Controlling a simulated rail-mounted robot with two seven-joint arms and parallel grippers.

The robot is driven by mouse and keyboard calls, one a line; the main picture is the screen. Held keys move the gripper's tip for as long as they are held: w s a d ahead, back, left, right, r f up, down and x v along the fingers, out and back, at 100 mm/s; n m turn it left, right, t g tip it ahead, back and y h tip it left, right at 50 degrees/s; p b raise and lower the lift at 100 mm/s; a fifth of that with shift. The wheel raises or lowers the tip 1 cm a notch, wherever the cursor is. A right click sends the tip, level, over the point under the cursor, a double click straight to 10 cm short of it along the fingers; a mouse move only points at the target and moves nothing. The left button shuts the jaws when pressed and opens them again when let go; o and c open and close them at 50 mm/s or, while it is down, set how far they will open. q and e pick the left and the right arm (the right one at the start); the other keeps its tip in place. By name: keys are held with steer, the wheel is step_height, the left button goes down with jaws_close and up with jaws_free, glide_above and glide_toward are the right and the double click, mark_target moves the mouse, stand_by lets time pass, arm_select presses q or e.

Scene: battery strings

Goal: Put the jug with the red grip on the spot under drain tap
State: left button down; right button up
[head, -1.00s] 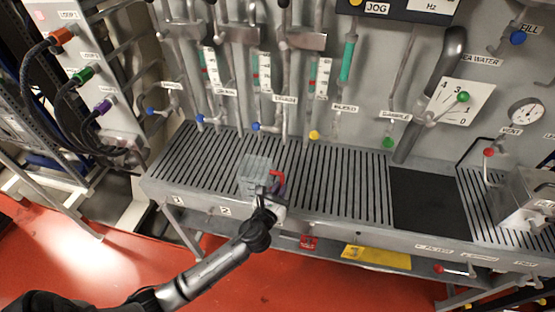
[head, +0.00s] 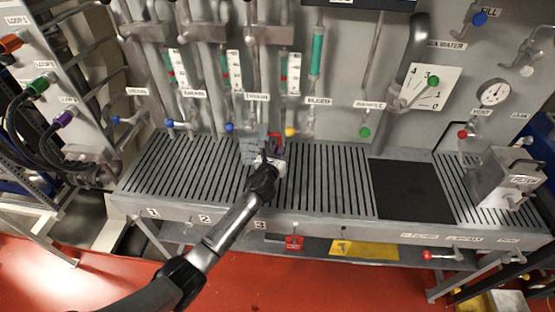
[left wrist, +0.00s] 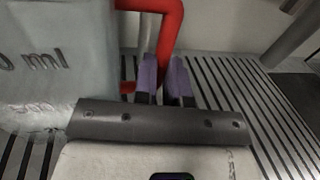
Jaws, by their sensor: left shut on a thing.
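The jug is a clear greyish box (head: 252,151) with a red grip (head: 276,140). It is at the back of the slotted drain bench, in front of a blue-knobbed tap (head: 229,127) and a yellow-knobbed tap (head: 290,132). I cannot tell whether it touches the bench. My left gripper (head: 269,163) is shut on the red grip. In the left wrist view the purple fingers (left wrist: 162,78) are on the red grip (left wrist: 168,28), and the jug body (left wrist: 55,60) fills the left. The tap labels are too blurred to pick out the drain tap. My right gripper is not in view.
The slotted bench (head: 325,180) is clear to the right of the jug, up to a black mat (head: 410,190). A metal box (head: 505,180) stands at the right end. A green-knobbed tap (head: 365,132) and pipes line the back wall.

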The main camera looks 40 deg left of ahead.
arm_select(q)
step_height(320, 180, down, 4)
steer(key=shift+d+r+b, duration=0.1)
steer(key=shift+r+b, duration=0.05)
steer(key=shift+b, duration=1)
steer(key=shift+r, duration=0.1)
steer(key=shift+f, duration=0.2)
steer(key=c, duration=1.2)
jaws_free()
steer(key=shift+r, duration=0.1)
